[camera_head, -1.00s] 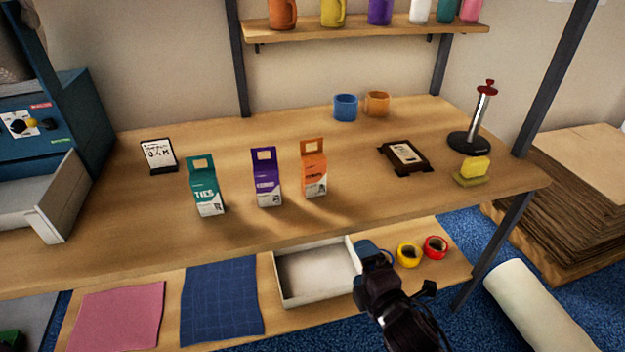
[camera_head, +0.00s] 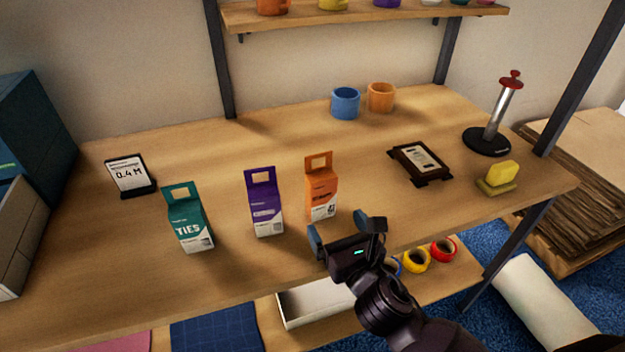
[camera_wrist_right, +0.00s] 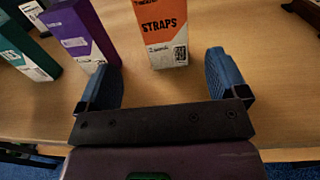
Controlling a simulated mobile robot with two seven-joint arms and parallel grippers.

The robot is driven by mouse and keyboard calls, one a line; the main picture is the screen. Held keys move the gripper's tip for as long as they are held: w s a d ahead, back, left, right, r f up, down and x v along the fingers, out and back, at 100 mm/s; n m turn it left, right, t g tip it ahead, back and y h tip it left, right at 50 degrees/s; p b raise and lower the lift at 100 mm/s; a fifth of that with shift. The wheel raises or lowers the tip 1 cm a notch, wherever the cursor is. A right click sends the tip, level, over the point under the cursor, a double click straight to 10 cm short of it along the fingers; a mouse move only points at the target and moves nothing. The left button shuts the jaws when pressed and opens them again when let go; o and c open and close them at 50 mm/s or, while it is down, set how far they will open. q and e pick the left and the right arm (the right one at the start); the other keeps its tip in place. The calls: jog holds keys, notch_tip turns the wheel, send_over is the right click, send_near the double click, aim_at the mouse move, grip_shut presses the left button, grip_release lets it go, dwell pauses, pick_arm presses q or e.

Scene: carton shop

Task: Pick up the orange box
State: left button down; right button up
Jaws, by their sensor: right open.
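The orange box (camera_head: 321,190) stands upright on the table, with a handle loop on top and a white lower part. In the right wrist view the orange box (camera_wrist_right: 160,28) shows the word STRAPS and stands just beyond the fingers, its top cut off. My right gripper (camera_head: 338,235) is open and empty, in front of the orange box near the table's front edge. Its two blue fingers (camera_wrist_right: 167,80) are spread apart, with the box ahead of the gap between them. My left gripper is not in view.
A purple box (camera_head: 264,203) stands close left of the orange one, and a teal box (camera_head: 188,220) farther left. A dark framed plaque (camera_head: 420,163) lies to the right. Blue (camera_head: 345,103) and orange (camera_head: 381,97) cups stand behind. Table between plaque and orange box is clear.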

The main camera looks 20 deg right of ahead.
aim_at(324, 200)
jog(key=shift+w, duration=0.4)
jog(key=w, duration=0.3)
jog(key=shift+w+a, duration=0.2)
jog(key=shift+w, duration=0.9)
jog(key=shift+w+f+b, duration=0.1)
jog(key=shift+w+b, duration=0.4)
jog(key=shift+w, duration=1.85)
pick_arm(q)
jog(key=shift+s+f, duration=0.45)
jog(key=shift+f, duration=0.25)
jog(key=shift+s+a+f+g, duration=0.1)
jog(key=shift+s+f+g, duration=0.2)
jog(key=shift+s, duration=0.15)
pick_arm(e)
jog(key=c, duration=1.1)
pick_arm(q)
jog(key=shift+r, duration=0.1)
pick_arm(e)
jog(key=shift+o, duration=0.2)
